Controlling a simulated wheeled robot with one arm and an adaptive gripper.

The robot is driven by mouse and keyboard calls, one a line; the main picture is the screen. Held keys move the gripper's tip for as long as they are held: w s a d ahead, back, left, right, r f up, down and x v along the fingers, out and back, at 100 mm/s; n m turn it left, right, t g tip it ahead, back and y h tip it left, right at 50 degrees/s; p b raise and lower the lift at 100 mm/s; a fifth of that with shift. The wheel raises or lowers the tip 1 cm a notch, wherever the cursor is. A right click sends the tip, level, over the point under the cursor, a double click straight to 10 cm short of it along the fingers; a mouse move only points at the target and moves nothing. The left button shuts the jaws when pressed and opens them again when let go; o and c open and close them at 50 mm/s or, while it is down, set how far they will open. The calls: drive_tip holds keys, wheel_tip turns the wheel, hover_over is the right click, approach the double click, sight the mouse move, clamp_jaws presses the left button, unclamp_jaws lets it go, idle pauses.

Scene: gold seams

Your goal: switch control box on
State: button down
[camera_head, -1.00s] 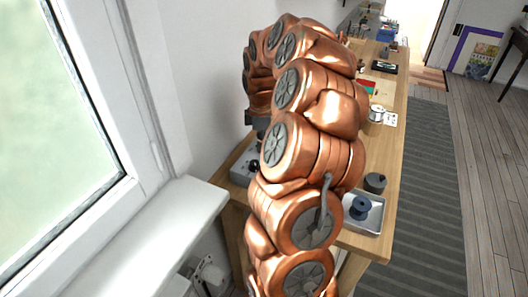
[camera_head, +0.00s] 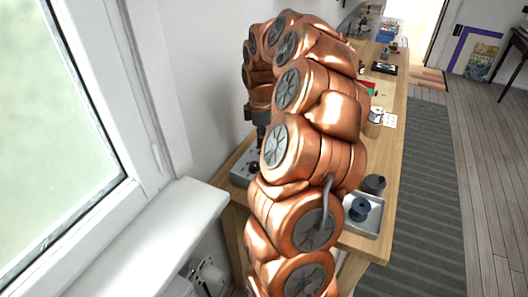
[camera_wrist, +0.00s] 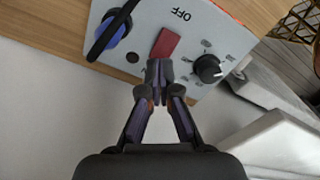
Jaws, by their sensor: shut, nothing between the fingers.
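The control box (camera_wrist: 205,40) has a light grey face in the wrist view, with an "OFF" label, a red switch (camera_wrist: 165,43), a black dial knob (camera_wrist: 207,68) and a blue round part with a black band. In the head view the grey box (camera_head: 239,176) stands on the wooden bench, partly hidden by my arm. My gripper (camera_wrist: 159,76) is shut and empty. In the wrist view its fingertips lie just below the red switch and cover part of the panel near its lower end. I cannot tell whether they touch it.
The wooden bench (camera_head: 393,135) runs along the wall. A white window sill (camera_head: 165,235) juts out at the left. A striped rug covers the floor at right.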

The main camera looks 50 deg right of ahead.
sight(259, 152)
drive_tip(key=shift+r+p, duration=0.65)
drive_tip(key=shift+r, duration=1.45)
drive_tip(key=shift+a+r, duration=0.15)
drive_tip(key=shift+a, duration=0.2)
drive_tip(key=s+a+r+m, duration=0.1)
drive_tip(key=s+a, duration=0.1)
drive_tip(key=a, duration=0.5)
drive_tip(key=s+a+r+m, duration=0.1)
drive_tip(key=s+a, duration=0.1)
drive_tip(key=a, duration=0.5)
drive_tip(key=s+a+r, duration=0.1)
drive_tip(key=s+a, duration=0.1)
drive_tip(key=a, duration=0.5)
drive_tip(key=shift+a+r+m+g, duration=0.15)
drive_tip(key=shift+r+m+g, duration=0.15)
drive_tip(key=shift+r+m, duration=0.1)
drive_tip(key=s+a+f+m, duration=0.2)
drive_tip(key=s+a, duration=0.3)
drive_tip(key=s, duration=0.4)
drive_tip(key=s+a+f+m+g, duration=0.1)
drive_tip(key=s+a+m, duration=0.3)
drive_tip(key=s, duration=0.4)
drive_tip(key=shift+s+a+f+m, duration=0.3)
drive_tip(key=shift+s+a+f, duration=0.1)
drive_tip(key=shift+a, duration=0.4)
